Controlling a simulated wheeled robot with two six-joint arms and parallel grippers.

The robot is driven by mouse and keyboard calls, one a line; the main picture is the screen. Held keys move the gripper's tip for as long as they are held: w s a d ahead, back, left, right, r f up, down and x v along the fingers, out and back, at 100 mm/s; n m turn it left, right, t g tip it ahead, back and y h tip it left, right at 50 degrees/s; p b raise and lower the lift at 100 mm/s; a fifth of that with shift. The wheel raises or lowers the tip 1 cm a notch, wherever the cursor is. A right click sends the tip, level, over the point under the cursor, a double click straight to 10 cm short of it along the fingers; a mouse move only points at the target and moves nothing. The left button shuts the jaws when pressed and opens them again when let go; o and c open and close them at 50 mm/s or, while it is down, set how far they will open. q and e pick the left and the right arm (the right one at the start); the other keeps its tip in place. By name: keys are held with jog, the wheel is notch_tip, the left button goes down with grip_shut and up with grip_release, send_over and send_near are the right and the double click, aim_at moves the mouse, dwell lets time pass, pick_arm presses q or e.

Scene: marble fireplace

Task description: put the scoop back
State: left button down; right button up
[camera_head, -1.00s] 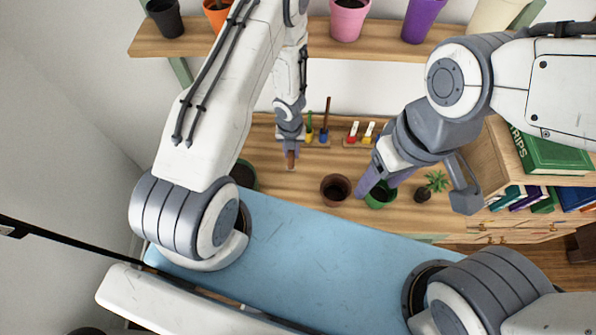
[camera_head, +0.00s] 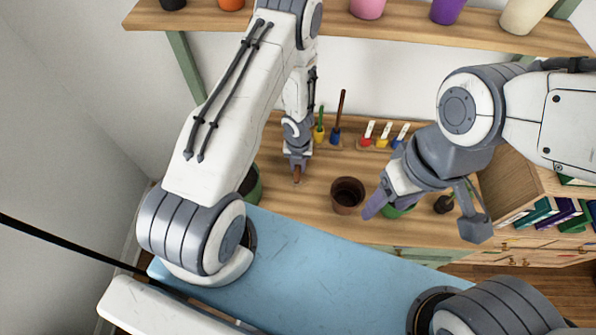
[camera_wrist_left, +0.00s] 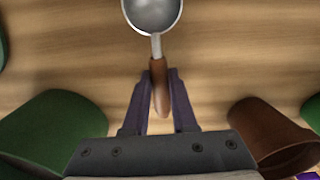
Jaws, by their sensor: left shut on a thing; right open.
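My left gripper (camera_head: 297,167) is shut on the brown wooden handle of the scoop (camera_wrist_left: 161,88). In the left wrist view the scoop's round grey metal bowl points away from the gripper, partly cut off by the top edge. In the head view only the handle (camera_head: 297,177) shows, below the fingers over the wooden table (camera_head: 318,183); whether the scoop touches the table I cannot tell. My right gripper (camera_head: 374,207) is open and seems empty, just right of the brown pot (camera_head: 347,196) and partly covering a green pot (camera_head: 397,212).
Another green pot (camera_head: 250,185) stands left of my left gripper. Behind are a holder with two upright tools (camera_head: 330,144) and a rack with coloured tags (camera_head: 383,145). A small plant pot (camera_head: 444,204) and book shelf (camera_head: 540,215) are at right. Potted shelf (camera_head: 300,19) hangs above.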

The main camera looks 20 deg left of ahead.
aim_at(298, 167)
pick_arm(q)
jog(key=shift+f, duration=0.3)
pick_arm(e)
jog(key=shift+f, duration=0.3)
pick_arm(q)
jog(key=shift+f, duration=0.2)
jog(key=c, duration=0.7)
grip_release()
pick_arm(e)
jog(key=shift+f, duration=0.15)
pick_arm(q)
jog(key=shift+r, duration=0.1)
notch_tip(298, 167, up, 12)
jog(key=p, duration=1.1)
jog(key=shift+s+r+p, duration=0.1)
jog(key=shift+r+p, duration=0.05)
jog(key=shift+p, duration=0.25)
pick_arm(e)
notch_tip(298, 167, up, 12)
jog(key=shift+f, duration=0.1)
